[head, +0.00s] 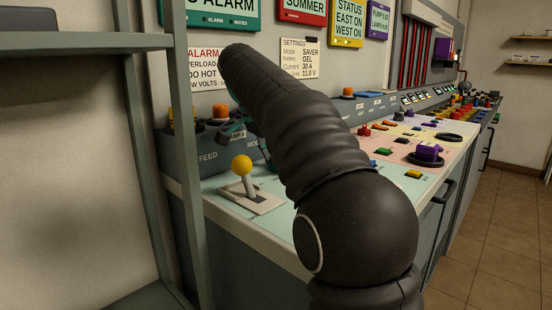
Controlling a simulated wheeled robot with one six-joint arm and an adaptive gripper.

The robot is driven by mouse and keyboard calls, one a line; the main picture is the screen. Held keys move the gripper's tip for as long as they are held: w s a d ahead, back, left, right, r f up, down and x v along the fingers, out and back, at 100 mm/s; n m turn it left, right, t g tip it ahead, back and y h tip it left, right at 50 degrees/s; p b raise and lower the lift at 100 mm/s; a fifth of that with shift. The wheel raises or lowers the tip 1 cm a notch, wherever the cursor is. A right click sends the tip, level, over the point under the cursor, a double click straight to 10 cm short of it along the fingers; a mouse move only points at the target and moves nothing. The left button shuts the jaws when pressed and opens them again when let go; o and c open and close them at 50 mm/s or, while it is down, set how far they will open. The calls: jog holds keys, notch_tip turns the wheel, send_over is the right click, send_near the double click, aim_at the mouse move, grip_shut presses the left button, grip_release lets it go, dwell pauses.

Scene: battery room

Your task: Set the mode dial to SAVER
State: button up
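The mode dial itself cannot be made out. A label beginning "MO" shows on the grey upright panel (210,152), and my arm covers what lies to its right. A settings card (300,58) on the wall reads Mode SAVER, with lines for battery GEL, current 30 A and 11.0 V. My arm reaches forward across the console to this panel. Part of my gripper (236,124) seems to show as dark teal pieces at the panel, left of the arm. The fingertips are mostly hidden, so I cannot tell their opening or whether they touch anything.
A lever with a yellow ball (242,165) stands on the pale desk left of my arm. Orange knobs (220,112) sit near the panel top. A shelf frame (188,150) stands close at left. Purple knobs (427,152) and buttons lie right. The tiled floor (500,230) is clear.

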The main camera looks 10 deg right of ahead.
jog(key=o, duration=1)
jog(key=shift+o, duration=0.2)
